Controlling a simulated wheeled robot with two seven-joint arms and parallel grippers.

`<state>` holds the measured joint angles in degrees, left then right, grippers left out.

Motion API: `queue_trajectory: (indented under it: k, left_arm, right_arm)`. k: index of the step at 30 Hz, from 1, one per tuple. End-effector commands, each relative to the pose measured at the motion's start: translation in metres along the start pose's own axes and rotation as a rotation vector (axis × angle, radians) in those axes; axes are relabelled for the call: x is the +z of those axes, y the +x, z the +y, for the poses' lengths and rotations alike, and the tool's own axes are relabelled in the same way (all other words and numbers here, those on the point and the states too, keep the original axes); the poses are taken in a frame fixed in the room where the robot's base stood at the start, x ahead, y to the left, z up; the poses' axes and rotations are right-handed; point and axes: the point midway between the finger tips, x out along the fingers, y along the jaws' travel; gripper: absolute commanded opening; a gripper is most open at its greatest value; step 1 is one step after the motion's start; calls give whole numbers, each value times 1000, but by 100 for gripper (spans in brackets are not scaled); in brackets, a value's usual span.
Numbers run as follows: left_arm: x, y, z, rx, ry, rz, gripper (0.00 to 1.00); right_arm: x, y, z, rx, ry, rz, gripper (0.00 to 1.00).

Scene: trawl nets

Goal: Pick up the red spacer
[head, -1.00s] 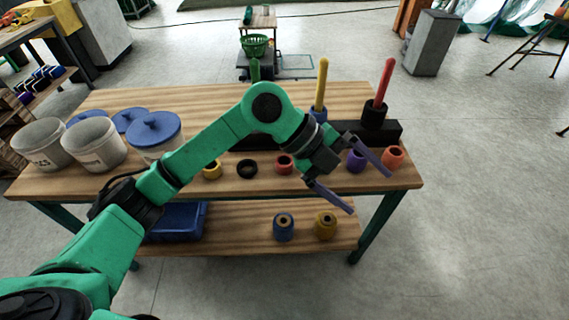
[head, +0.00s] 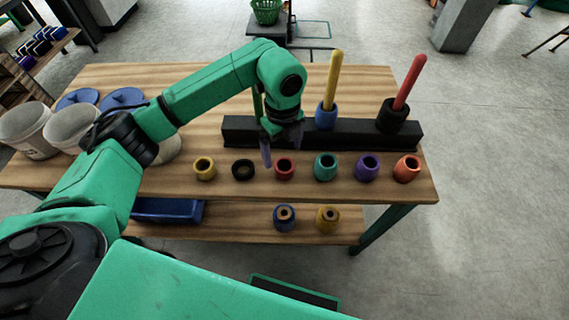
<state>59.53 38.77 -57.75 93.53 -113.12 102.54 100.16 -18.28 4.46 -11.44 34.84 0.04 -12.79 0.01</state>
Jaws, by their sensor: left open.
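The red spacer (head: 285,170) stands upright on the wooden table (head: 190,105), in the front row between a black ring and a green spacer. My left gripper (head: 268,154) points down just behind and to the left of the red spacer, with nothing seen between its fingers. It is open; one finger shows clearly and the other is mostly hidden. Whether the fingertips touch the table cannot be told. My right gripper is not in view.
Yellow (head: 204,169), black (head: 243,170), green (head: 326,167), purple (head: 367,168) and orange (head: 407,168) spacers share the row. Behind it a black rack (head: 350,134) holds upright pegs, yellow (head: 333,75) and red (head: 409,80). Buckets (head: 25,132) and blue lids (head: 122,97) stand left.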

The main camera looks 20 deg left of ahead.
Motion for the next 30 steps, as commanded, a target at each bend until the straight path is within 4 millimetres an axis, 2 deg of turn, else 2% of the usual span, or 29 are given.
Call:
queue_trajectory:
  k: [4, 10, 13, 18, 20, 21, 25, 26, 30]
  left_arm:
    - [0, 17, 1, 2, -1, 1, 100]
    - [-1, 55, 2, 2, -1, 2, 100]
    - [-1, 65, 2, -1, 0, 1, 100]
    - [-1, 66, 2, -2, 0, 1, 100]
    - [-1, 66, 2, -2, 0, 1, 81]
    - [-1, 66, 2, -2, 0, 1, 66]
    - [-1, 66, 2, -2, 1, 1, 16]
    - [-1, 66, 2, -2, 1, 1, 11]
    - [-1, 66, 1, -2, 1, 1, 11]
  right_arm:
    - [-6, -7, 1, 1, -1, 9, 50]
    - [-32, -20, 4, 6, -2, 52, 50]
    - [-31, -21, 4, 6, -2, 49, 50]
    - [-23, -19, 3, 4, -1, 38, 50]
    - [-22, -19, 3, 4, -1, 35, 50]
    - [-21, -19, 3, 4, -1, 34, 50]
    - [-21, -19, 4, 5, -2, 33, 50]
    - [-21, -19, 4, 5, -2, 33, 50]
    - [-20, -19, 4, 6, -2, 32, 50]
